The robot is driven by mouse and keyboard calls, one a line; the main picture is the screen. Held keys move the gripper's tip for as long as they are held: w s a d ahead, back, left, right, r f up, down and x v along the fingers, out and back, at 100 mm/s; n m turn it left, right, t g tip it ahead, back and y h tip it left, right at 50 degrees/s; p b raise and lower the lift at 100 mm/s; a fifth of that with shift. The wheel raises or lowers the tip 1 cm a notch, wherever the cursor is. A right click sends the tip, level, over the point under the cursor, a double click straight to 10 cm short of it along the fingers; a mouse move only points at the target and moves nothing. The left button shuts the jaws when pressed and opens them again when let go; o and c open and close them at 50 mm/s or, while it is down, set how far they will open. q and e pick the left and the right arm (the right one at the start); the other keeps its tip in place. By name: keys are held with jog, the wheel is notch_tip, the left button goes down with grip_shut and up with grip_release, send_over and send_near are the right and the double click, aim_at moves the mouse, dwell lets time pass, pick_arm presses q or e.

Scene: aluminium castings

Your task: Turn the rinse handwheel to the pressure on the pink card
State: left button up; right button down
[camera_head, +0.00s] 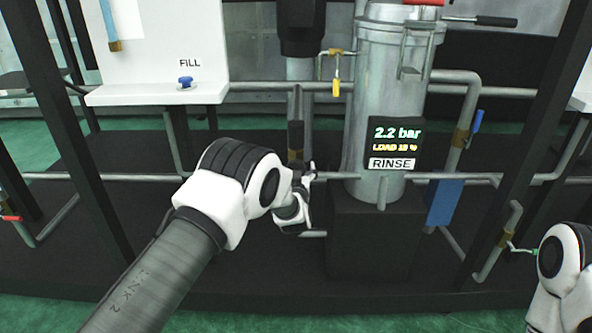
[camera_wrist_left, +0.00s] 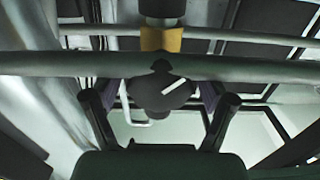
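The readout (camera_head: 396,141) on the grey vessel shows 2.2 bar and LOAD 15 % above a RINSE label. My left gripper (camera_head: 303,196) is low in front of the pipework, left of the vessel, partly hidden by its own wrist. In the left wrist view a dark round handwheel (camera_wrist_left: 158,98) with a white mark lies between the fingers of my left gripper (camera_wrist_left: 163,100). The fingers stand apart on either side of it, with narrow gaps showing. I see no pink card.
A grey pipe (camera_wrist_left: 60,63) crosses the wrist view close to the handwheel. A white shelf (camera_head: 150,95) marked FILL carries a blue knob (camera_head: 186,82). Dark frame posts (camera_head: 85,150) stand at both sides.

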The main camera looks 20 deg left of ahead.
pick_arm(q)
jog(key=c, duration=1.1)
jog(key=shift+n, duration=0.4)
jog(key=n, duration=0.2)
jog(key=shift+n+p, duration=0.35)
jog(key=shift+n, duration=0.05)
jog(key=shift+a+n, duration=0.1)
jog(key=shift+n, duration=2.1)
jog(key=o, duration=1.2)
jog(key=shift+c, duration=0.2)
